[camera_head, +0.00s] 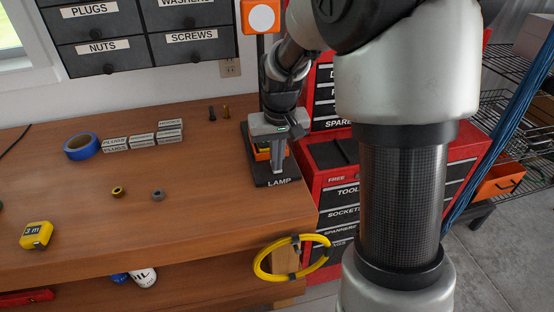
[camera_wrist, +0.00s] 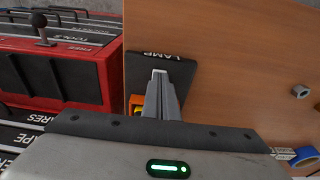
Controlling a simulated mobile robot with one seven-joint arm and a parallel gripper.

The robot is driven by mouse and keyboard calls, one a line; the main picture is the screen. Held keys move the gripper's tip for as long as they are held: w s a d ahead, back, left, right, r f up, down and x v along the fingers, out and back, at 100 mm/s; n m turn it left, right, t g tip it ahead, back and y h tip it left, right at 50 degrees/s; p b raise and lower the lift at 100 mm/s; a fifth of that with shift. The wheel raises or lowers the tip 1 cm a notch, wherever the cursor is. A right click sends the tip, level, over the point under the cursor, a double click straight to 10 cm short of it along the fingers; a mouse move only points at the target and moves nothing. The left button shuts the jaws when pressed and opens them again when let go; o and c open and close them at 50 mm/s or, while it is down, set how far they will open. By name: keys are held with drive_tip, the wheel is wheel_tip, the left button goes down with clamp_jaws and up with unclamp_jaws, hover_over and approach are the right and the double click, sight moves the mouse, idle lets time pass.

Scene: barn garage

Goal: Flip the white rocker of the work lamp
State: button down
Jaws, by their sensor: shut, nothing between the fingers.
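The work lamp has a black base (camera_head: 273,181) marked LAMP at the bench's right end. An orange part (camera_head: 262,154) sits on the base, mostly behind my gripper. The lamp's orange head (camera_head: 247,17) with a round white face is at the top of a post. My gripper (camera_head: 281,170) is shut and empty, pointing down over the base. In the wrist view the shut fingers (camera_wrist: 159,74) cover the middle of the base (camera_wrist: 141,64), with a bit of orange (camera_wrist: 137,102) at their left. I cannot make out the white rocker; touching cannot be told.
A red tool chest (camera_head: 335,203) stands right of the bench. A yellow cable coil (camera_head: 262,265) hangs at the front.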

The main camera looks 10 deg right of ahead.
drive_tip(key=shift+s+f, duration=0.45)
drive_tip(key=shift+f, duration=0.25)
drive_tip(key=shift+w+r+p, duration=0.25)
drive_tip(key=shift+w+p, duration=0.1)
drive_tip(key=shift+w, duration=0.3)
drive_tip(key=shift+w+r+p, duration=0.1)
drive_tip(key=shift+r+p, duration=0.35)
drive_tip(key=shift+r, duration=0.1)
wheel_tip(320, 180, up, 14)
drive_tip(key=s+p, duration=0.2)
drive_tip(key=p, duration=0.1)
drive_tip(key=shift+s+f+p, duration=0.15)
drive_tip(key=shift+p, duration=0.2)
